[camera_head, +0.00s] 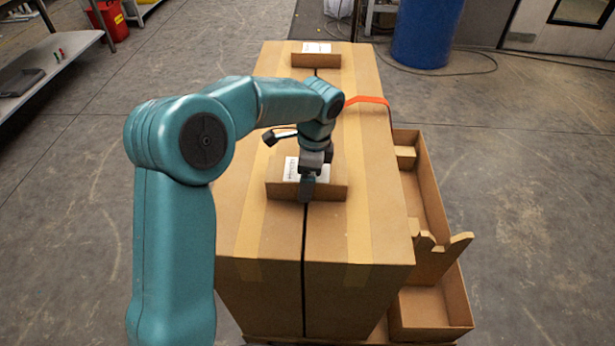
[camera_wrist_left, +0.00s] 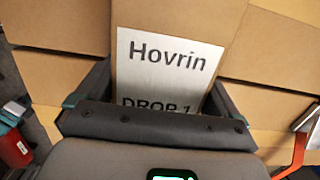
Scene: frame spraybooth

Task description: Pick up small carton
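A small brown carton (camera_head: 335,190) with a white label sits on top of a large taped carton (camera_head: 245,215). Another small labelled carton (camera_head: 316,61) is at the large carton's far end. My left gripper (camera_head: 308,180) points down over the nearer small carton, one dark finger in front of its near face. In the left wrist view, that carton's label (camera_wrist_left: 165,65) reads "Hovrin" and "DROP 1". Both fingers of the left gripper (camera_wrist_left: 162,80) flank the carton closely; whether they press on it is unclear. My right gripper is not in view.
An orange strap (camera_head: 368,99) lies near the large carton's right edge. A low cardboard tray (camera_head: 440,205) with cut-out inserts is on the right. A blue barrel (camera_head: 427,32) stands behind; a grey bench (camera_head: 50,65) is at left. Floor on both sides is mostly clear.

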